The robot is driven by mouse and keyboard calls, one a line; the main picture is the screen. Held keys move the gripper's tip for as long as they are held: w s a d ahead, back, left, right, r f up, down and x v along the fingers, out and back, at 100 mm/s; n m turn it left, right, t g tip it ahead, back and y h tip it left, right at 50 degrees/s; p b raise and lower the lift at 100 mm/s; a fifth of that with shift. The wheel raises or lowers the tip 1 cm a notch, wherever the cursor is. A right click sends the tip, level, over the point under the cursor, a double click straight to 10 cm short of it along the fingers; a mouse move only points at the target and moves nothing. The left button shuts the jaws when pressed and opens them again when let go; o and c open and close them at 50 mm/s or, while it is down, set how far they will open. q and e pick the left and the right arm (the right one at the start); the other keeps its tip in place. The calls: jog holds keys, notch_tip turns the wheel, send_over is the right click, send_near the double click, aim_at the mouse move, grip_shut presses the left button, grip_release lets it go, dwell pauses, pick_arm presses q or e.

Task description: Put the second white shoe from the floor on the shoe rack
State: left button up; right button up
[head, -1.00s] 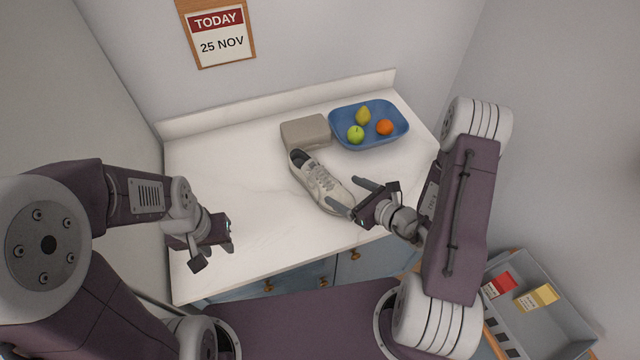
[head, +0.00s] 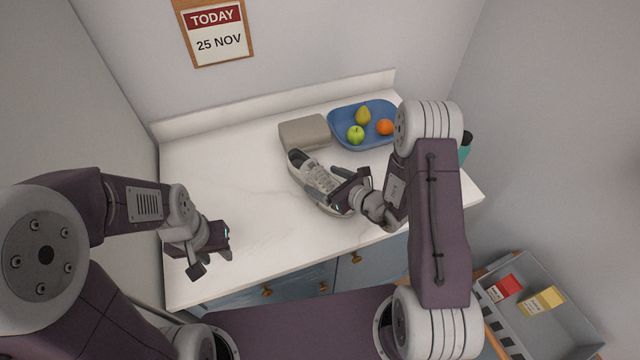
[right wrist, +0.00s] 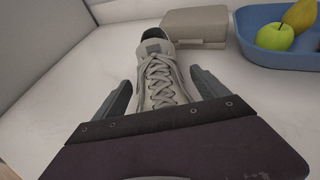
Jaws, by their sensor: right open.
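A white-grey laced shoe (head: 312,172) lies on the white counter in the head view, toe toward the front right. In the right wrist view the shoe (right wrist: 160,80) lies between the two fingers of my right gripper (right wrist: 158,92). In the head view my right gripper (head: 328,184) is open around the shoe's front part. A gap shows on both sides of the laces. The toe is hidden behind the gripper. My left gripper (head: 212,258) is open and empty over the counter's left front. No shoe rack and no second shoe are in view.
A grey-beige box (head: 305,132) lies behind the shoe, beside a blue bowl (head: 378,145) with fruit. A teal object (head: 464,152) shows behind my right arm. A grey bin (head: 545,325) with packets stands at lower right. The counter's left part (head: 215,180) is clear.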

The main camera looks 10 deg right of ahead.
jog(key=shift+s, duration=0.1)
jog(key=c, duration=0.7)
grip_shut()
jog(key=shift+r, duration=0.6)
notch_tip(320, 180, up, 3)
jog(key=shift+f, duration=0.15)
jog(key=s+d+r, duration=0.3)
jog(key=shift+s+d+r, duration=0.3)
jog(key=shift+d, duration=0.05)
jog(key=p+v, duration=0.7)
jog(key=p, duration=0.1)
jog(key=shift+w+d+r, duration=0.25)
jog(key=shift+d+r, duration=0.15)
jog(key=shift+d, duration=0.1)
jog(key=shift+w+f, duration=0.1)
